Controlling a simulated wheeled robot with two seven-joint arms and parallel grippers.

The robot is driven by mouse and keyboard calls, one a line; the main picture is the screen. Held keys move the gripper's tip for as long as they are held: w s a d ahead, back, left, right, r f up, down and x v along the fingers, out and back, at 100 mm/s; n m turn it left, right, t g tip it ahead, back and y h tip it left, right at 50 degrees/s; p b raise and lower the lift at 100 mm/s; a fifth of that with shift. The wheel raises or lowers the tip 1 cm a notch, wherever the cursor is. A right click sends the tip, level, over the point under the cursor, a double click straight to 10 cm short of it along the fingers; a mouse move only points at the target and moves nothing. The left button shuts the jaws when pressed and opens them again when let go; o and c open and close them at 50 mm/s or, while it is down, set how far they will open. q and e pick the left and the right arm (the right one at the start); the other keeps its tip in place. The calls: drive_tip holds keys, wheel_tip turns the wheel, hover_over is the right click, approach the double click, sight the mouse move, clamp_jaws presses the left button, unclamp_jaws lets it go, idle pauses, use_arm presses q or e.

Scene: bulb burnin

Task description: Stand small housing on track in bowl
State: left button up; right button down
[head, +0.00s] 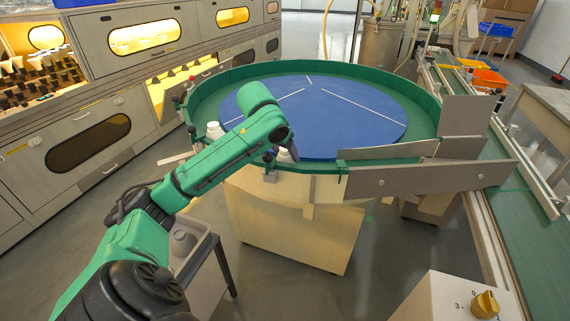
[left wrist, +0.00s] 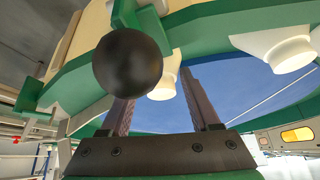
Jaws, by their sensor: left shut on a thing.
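The round green bowl (head: 432,98) has a blue disc (head: 330,115) inside, with a green track around it. A small white housing (head: 285,154) is at the near rim, by my left gripper (head: 283,143). In the left wrist view, which looks upside down, this housing (left wrist: 162,86) shows between the two dark fingers of my left gripper (left wrist: 160,95), which is shut on it. Whether its base touches the track is hard to see. Another white housing (head: 214,130) stands on the track at the left. It seems to show in the wrist view too (left wrist: 292,54). My right gripper is not in view.
A black ball knob (left wrist: 127,62) on a green bracket is close to the left gripper. A grey tray (head: 200,255) with pale pieces stands below my left arm. Grey guide plates (head: 420,180) cross the bowl's right front, beside a green conveyor (head: 535,240).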

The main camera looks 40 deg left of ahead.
use_arm(q)
wheel_tip(320, 180, down, 2)
drive_tip(key=shift+f, duration=0.25)
drive_tip(key=o, duration=1.3)
drive_tip(key=p+v, duration=0.1)
drive_tip(key=v, duration=1.1)
drive_tip(key=shift+r, duration=0.1)
